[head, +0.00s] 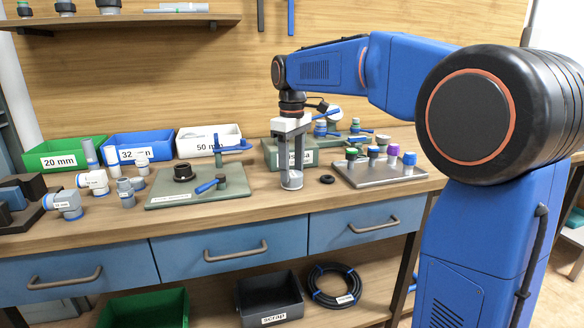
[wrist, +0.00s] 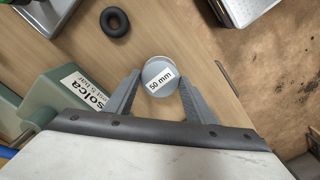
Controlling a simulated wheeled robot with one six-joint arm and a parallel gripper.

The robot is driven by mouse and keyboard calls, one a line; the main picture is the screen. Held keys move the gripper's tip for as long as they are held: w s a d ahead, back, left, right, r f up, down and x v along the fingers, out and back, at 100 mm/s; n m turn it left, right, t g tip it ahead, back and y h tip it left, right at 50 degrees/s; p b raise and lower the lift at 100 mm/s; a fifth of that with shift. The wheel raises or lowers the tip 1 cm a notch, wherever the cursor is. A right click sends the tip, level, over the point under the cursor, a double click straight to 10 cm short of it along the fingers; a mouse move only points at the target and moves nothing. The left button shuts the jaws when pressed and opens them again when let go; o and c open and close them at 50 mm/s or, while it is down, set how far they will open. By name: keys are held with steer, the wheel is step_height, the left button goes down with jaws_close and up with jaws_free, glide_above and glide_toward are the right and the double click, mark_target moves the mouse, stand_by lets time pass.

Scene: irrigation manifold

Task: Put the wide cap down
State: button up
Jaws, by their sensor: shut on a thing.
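The wide cap (wrist: 158,77) is a round grey piece with a white "50 mm" label, seen between the fingers in the wrist view. In the head view the cap (head: 292,181) is small and pale, low between the fingertips near the bench's front edge. My gripper (wrist: 160,86) is shut on it, with one finger on each side. In the head view my gripper (head: 291,172) points straight down. I cannot tell whether the cap touches the wooden bench top (head: 268,198) or is just above it.
A black ring (head: 327,179) lies just right of the cap. A metal tray (head: 387,174) with several coloured-top parts is further right. A green-grey box (head: 273,155) stands behind. A grey-green plate (head: 160,191) with fittings is left. Labelled bins, including white (head: 209,142), line the back.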

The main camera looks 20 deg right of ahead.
mark_target(292, 174)
steer(key=shift+f, duration=0.15)
steer(key=o, duration=1.1)
step_height(292, 174, up, 12)
steer(key=s+d+f+m+t, duration=0.1)
steer(key=s+d+f+m, duration=0.1)
steer(key=s+f, duration=0.5)
steer(key=s+d+f+m+t, duration=0.1)
steer(key=s+d+f+m, duration=0.15)
steer(key=s, duration=0.75)
steer(key=s+f+m+t, duration=0.1)
steer(key=s+f, duration=0.4)
steer(key=f, duration=0.1)
steer(key=s+d+f+m+t, duration=0.1)
steer(key=s+f, duration=0.5)
steer(key=s+d+f+m, duration=0.1)
steer(key=s+f, duration=0.4)
steer(key=f, duration=0.1)
steer(key=shift+s+d+f+m+t, duration=0.1)
steer(key=shift+s+d+m+t, duration=0.15)
steer(key=shift+m+t, duration=0.15)
